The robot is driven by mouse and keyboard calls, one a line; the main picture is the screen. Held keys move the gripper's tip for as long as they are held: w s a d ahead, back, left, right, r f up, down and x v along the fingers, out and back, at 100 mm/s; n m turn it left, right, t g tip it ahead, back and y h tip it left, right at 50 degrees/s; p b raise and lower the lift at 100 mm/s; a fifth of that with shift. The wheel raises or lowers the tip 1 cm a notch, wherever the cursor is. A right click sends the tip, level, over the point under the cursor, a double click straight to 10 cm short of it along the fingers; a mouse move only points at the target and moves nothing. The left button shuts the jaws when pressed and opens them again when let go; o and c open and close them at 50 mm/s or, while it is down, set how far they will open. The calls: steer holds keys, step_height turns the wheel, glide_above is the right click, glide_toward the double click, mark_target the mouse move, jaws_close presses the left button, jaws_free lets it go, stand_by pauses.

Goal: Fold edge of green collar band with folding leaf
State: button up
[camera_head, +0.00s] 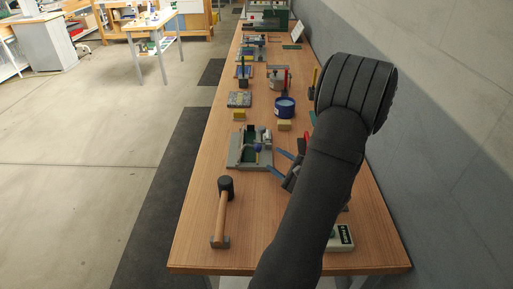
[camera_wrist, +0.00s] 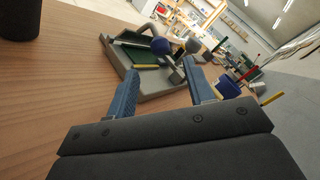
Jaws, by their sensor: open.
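A grey fixture (camera_head: 236,158) stands on the bench, with flat green material in it that looks like the collar band (camera_head: 249,132). The wrist view shows the fixture (camera_wrist: 172,84) ahead, with the green band (camera_wrist: 140,56), a yellow strip (camera_wrist: 146,67) and a blue ball knob (camera_wrist: 160,46). The knob also shows in the head view (camera_head: 258,148); I cannot tell which part is the folding leaf. My gripper (camera_head: 281,163) is open with nothing between its blue fingers. In the wrist view my gripper (camera_wrist: 160,68) points toward the fixture; contact cannot be made out.
A mallet (camera_head: 223,212) lies nearer on the bench. A grey wall (camera_head: 430,120) runs along the right side.

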mark_target(256, 147)
steer(key=x, duration=1)
jaws_close()
